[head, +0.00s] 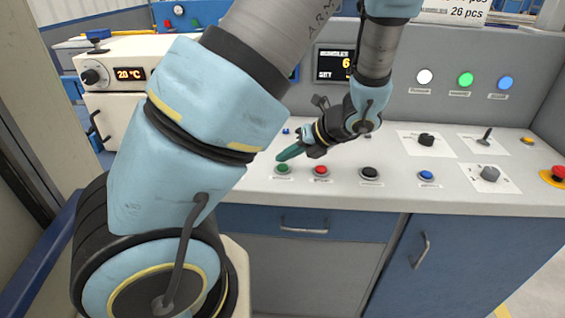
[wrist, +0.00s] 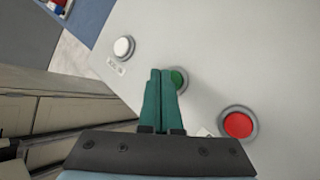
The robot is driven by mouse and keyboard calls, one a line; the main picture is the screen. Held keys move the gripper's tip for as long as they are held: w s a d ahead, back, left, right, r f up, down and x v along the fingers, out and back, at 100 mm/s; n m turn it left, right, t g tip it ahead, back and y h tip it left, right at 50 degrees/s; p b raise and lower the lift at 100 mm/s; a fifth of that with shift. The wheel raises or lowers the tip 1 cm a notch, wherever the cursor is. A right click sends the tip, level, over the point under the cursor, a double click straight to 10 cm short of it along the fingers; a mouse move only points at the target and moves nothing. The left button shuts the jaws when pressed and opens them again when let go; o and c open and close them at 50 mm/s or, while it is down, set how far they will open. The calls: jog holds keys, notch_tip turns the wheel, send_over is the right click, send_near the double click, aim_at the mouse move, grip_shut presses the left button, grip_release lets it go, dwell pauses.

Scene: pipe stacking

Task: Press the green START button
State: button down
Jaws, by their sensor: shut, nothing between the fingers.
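The green button (head: 283,169) sits in the front row of the control desk, left of the red button (head: 321,170). My gripper (head: 283,157) is shut, its green fingers together and empty, just above and behind the green button in the head view. In the wrist view the closed fingertips (wrist: 161,74) partly cover the green button (wrist: 178,79), which shows just to their right. The red button (wrist: 238,125) lies further right there. I cannot tell whether the fingertips touch the green button. Its label is too small to read.
A black button (head: 370,173) and a blue button (head: 426,176) continue the row to the right. A red emergency stop (head: 558,173) is at the far right. A white button (wrist: 123,47) shows left of the fingers in the wrist view. The panel wall with lamps rises behind.

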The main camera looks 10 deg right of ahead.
aim_at(286, 168)
dwell(0.3)
notch_tip(286, 168, up, 5)
jog(key=p, duration=0.5)
dwell(0.6)
